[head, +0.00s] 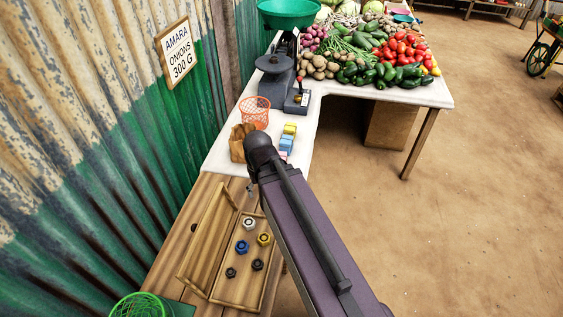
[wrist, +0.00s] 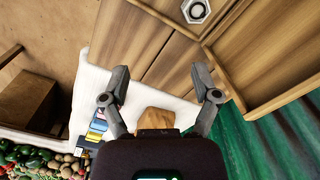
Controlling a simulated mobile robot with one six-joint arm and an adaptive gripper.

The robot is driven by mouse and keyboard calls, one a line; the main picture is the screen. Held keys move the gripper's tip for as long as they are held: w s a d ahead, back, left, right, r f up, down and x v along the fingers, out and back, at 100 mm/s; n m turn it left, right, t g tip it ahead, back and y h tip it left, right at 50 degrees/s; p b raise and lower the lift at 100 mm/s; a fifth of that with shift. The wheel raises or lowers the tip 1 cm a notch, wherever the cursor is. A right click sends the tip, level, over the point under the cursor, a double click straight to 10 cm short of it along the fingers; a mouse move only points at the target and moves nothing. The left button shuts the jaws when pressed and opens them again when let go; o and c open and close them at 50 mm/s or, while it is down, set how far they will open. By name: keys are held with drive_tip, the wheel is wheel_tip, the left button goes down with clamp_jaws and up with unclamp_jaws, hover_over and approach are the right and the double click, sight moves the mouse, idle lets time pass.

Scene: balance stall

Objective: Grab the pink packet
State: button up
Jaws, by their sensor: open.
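The pink packet (head: 283,154) shows as a small sliver at the near end of a short row of packets on the white tabletop, partly hidden behind my arm in the head view. A blue packet (head: 286,143) and a yellow packet (head: 290,129) lie just beyond it. My gripper (wrist: 160,84) is open and empty, above the seam of wooden counter and white tabletop. In the head view my arm mostly hides it.
A brown paper bag (head: 238,142) stands left of the packets, with an orange basket (head: 255,112) and a scale (head: 277,82) behind. A wooden tray (head: 190,278) of nuts lies nearer. Vegetables fill the far table; a corrugated wall (head: 110,130) bounds the left.

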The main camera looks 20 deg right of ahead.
drive_tip(key=w+d+m, duration=0.3)
drive_tip(key=w+d, duration=0.4)
drive_tip(key=w, duration=0.3)
drive_tip(key=w+d+r+m+p, duration=0.1)
drive_tip(key=w+d+m, duration=0.2)
drive_tip(key=w+d, duration=0.4)
drive_tip(key=w, duration=0.3)
drive_tip(key=shift+w+r, duration=0.2)
drive_tip(key=shift+r, duration=0.05)
drive_tip(key=shift+f, duration=0.15)
wheel_tip(320, 180, down, 8)
drive_tip(key=b, duration=0.8)
drive_tip(key=shift+f, duration=0.2)
drive_tip(key=shift+f+b, duration=0.15)
drive_tip(key=shift+b, duration=0.15)
drive_tip(key=f+b, duration=0.5)
drive_tip(key=shift+d, duration=0.2)
